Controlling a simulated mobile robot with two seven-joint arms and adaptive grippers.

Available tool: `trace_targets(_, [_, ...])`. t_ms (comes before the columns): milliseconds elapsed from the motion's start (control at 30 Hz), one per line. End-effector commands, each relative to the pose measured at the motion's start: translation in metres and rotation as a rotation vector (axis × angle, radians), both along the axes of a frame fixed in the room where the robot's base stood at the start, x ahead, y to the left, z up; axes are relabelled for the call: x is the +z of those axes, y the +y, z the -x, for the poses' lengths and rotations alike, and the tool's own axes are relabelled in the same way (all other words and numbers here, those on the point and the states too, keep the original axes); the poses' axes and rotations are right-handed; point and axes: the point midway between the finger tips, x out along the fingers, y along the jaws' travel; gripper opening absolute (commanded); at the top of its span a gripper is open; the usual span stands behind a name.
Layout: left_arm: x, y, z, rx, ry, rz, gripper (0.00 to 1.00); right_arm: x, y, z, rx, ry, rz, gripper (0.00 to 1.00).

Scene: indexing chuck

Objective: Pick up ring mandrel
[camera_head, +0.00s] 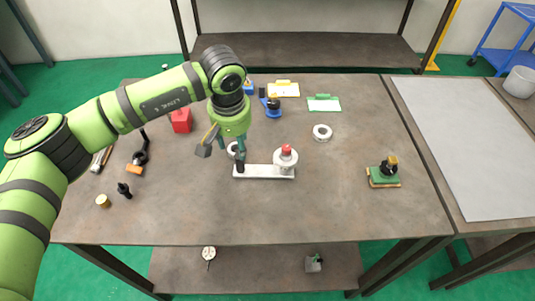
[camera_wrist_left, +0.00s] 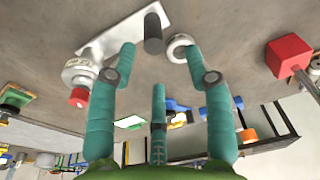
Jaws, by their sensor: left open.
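A dark upright cylinder (camera_head: 240,167), which looks like the ring mandrel, stands at the left end of a pale flat plate (camera_head: 262,175). In the left wrist view the dark cylinder (camera_wrist_left: 153,33) shows just beyond the fingertips, roughly between them. My left gripper (camera_head: 240,152) points down close to it, open and empty; its spread teal fingers also show in the left wrist view (camera_wrist_left: 158,58). A pale round chuck with a red knob (camera_head: 286,156) sits on the plate's right end. A metal ring (camera_wrist_left: 181,47) lies by one finger, partly hidden in the head view. My right gripper is out of view.
A white ring (camera_head: 322,132) lies right of the plate. A red block (camera_head: 181,121) and a grey-headed tool (camera_head: 206,143) are to the left. A green-based item (camera_head: 384,174) stands at the right. The table front is clear.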

Motion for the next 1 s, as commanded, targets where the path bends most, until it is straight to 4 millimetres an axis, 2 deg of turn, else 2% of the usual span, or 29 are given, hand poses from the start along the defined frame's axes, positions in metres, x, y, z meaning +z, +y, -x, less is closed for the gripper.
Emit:
trace_targets(33, [-0.004, -0.001, 0.000, 0.000, 0.005, 0.001, 0.51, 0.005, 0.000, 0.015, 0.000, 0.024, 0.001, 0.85])
trace_targets(133, [-0.013, -0.002, -0.001, 0.001, 0.005, 0.002, 0.51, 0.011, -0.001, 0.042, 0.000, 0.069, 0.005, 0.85])
trace_targets(200, [-0.022, -0.002, -0.001, 0.001, 0.007, 0.002, 0.51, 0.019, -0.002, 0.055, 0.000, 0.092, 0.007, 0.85])
trace_targets(300, [-0.037, -0.003, -0.002, 0.001, 0.008, 0.002, 0.51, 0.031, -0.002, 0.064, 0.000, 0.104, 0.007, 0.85])
trace_targets(367, [-0.048, -0.004, -0.005, 0.002, 0.006, 0.003, 0.51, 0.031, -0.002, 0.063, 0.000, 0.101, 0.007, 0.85])
trace_targets(500, [-0.060, -0.004, -0.007, -0.001, 0.003, 0.005, 0.51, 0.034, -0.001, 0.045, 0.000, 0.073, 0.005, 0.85])
trace_targets(600, [-0.062, -0.004, -0.007, -0.002, 0.001, 0.005, 0.51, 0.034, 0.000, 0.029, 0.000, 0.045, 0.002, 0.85])
trace_targets(733, [-0.062, -0.004, -0.007, -0.001, 0.001, 0.005, 0.51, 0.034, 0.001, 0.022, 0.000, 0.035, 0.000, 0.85])
trace_targets(767, [-0.062, -0.004, -0.007, -0.001, 0.001, 0.006, 0.39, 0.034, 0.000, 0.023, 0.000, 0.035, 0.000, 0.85])
trace_targets(800, [-0.062, -0.004, -0.007, -0.001, 0.001, 0.006, 0.23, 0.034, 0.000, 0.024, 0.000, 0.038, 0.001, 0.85])
trace_targets(867, [-0.062, -0.004, -0.007, -0.001, 0.001, 0.006, 0.00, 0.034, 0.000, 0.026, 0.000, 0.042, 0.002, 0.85])
trace_targets(1000, [-0.060, -0.005, -0.008, -0.001, -0.001, 0.008, 0.00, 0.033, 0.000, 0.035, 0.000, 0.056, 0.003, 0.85])
